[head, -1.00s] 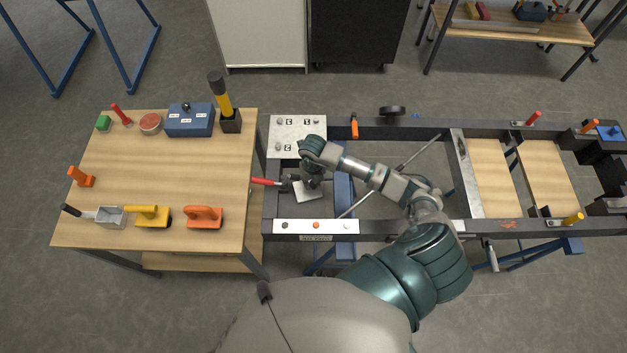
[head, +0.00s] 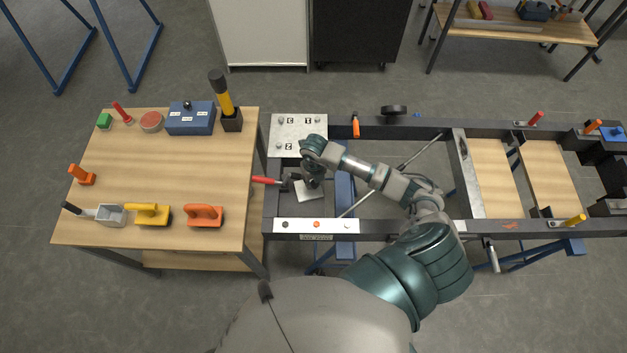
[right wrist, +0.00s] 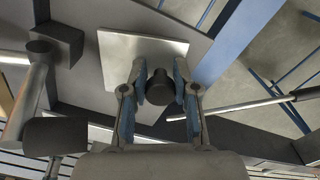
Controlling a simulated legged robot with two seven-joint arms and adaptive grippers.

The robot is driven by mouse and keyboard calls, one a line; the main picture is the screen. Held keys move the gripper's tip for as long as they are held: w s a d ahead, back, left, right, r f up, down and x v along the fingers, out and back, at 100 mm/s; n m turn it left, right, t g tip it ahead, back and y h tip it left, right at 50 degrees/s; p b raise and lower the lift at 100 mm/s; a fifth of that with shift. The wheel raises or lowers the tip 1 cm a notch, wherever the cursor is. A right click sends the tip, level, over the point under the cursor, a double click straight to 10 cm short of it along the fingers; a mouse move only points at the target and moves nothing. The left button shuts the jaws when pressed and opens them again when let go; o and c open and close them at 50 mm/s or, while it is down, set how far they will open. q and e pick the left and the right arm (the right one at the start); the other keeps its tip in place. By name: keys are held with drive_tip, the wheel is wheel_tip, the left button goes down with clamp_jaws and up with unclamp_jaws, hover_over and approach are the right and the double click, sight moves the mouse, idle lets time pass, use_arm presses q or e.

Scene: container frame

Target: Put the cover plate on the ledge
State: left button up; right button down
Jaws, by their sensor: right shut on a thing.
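The cover plate is a small square silver plate (head: 310,195) near the left end of the dark frame. It also shows in the right wrist view (right wrist: 130,62), with a dark round knob (right wrist: 160,90) on it. My right gripper (right wrist: 165,88) is shut on this knob, one finger on each side. In the head view my right gripper (head: 312,178) partly hides the plate. A grey flat surface (right wrist: 188,14), perhaps the ledge, lies behind the plate in the wrist view. I cannot tell whether the plate touches it. My left gripper is not in view.
A red-handled tool (head: 266,180) is close left of the plate. A white panel (head: 299,122) lies behind, and a white strip (head: 345,226) lies in front on the frame rail. A thin rod (head: 425,148) slants across the opening to the right. A wooden table (head: 170,180) with tools stands left.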

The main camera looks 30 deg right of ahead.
drive_tip(key=c, duration=0.8)
unclamp_jaws()
drive_tip(key=shift+d+r, duration=0.15)
drive_tip(key=shift+r, duration=3.8)
